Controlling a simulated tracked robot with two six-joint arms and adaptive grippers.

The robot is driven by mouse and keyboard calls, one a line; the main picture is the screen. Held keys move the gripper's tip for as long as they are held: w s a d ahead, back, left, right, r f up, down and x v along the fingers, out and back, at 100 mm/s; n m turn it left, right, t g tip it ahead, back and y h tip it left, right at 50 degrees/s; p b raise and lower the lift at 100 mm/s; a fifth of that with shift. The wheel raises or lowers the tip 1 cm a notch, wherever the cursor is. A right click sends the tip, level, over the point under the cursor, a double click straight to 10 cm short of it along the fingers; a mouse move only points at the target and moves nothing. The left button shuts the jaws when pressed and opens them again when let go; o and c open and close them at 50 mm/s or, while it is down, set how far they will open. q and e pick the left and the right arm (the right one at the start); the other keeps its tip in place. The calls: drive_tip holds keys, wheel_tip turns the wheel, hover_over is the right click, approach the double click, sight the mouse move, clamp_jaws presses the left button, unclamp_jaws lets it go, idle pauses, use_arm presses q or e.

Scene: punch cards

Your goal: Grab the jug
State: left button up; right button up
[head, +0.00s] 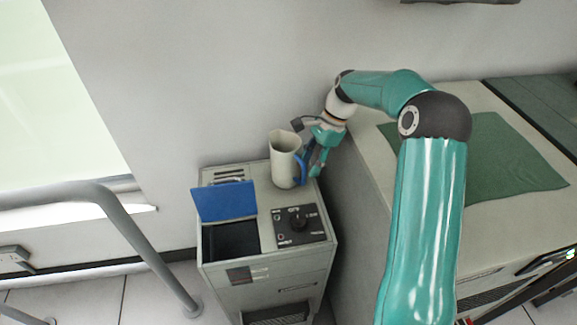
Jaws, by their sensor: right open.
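The jug (283,161) is cream-white with a blue handle (302,168) on its right side. It stands upright on the top of a grey cabinet (328,225), towards the back. My right gripper (308,164) is open at the jug's right side, with its fingers close to the handle. I cannot tell whether the fingers touch the handle or lie on both sides of it. My left gripper is out of view.
The cabinet top has a raised blue lid (225,202), a dark opening (231,241) and a black knob panel (300,225). A larger cabinet with a green mat (505,165) stands at the right. A grey rail (140,240) runs at the left.

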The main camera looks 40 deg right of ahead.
sight(303, 183)
drive_tip(key=x, duration=0.5)
drive_tip(key=shift+f+b, duration=0.25)
drive_tip(key=shift+b, duration=0.05)
clamp_jaws()
drive_tip(key=shift+r, duration=0.1)
